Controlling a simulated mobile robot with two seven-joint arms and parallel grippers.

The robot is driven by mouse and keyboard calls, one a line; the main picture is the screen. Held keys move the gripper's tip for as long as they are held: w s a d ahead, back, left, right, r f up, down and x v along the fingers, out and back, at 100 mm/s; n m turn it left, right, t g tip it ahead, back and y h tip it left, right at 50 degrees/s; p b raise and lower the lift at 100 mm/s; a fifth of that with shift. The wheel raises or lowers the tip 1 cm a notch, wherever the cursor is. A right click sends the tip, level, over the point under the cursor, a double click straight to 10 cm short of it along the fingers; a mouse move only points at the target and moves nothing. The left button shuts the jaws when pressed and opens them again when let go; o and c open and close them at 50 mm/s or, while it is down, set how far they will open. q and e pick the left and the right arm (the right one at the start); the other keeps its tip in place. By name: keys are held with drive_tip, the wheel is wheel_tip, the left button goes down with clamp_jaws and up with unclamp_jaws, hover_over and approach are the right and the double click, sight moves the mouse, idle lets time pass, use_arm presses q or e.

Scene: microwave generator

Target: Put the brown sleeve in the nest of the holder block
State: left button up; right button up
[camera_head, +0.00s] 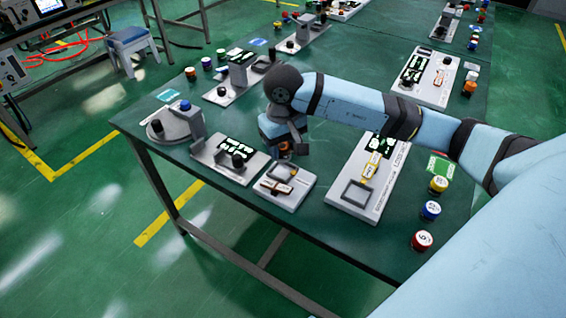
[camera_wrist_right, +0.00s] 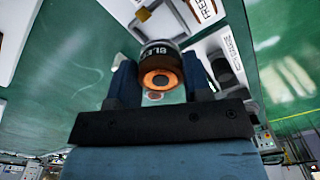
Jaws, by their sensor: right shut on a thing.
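In the right wrist view, the brown sleeve (camera_wrist_right: 160,68) is a short dark-brown cylinder with lettering and an orange ring around its open end. My right gripper (camera_wrist_right: 158,80) is shut on it, one finger on each side. In the head view, the right gripper (camera_head: 297,150) points down above the green table, just behind a small light plate. A grey block (camera_head: 213,159) with black round parts stands left of the gripper; it may be the holder block, but I cannot make out its nest. The sleeve is held apart from it. My left gripper is not in view.
A small light plate (camera_head: 297,197) lies in front of the gripper. A long white panel (camera_head: 349,207) stands to its right. A round grey base (camera_head: 157,129) with a blue-topped part is at left. Coloured cylinders, including a red one (camera_head: 421,241), line the right side.

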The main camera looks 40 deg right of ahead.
sight(283, 173)
drive_tip(key=shift+f, duration=2.9)
drive_tip(key=shift+f+b, duration=0.15)
drive_tip(key=shift+b, duration=0.2)
drive_tip(key=o, duration=0.6)
drive_tip(key=shift+o, duration=0.7)
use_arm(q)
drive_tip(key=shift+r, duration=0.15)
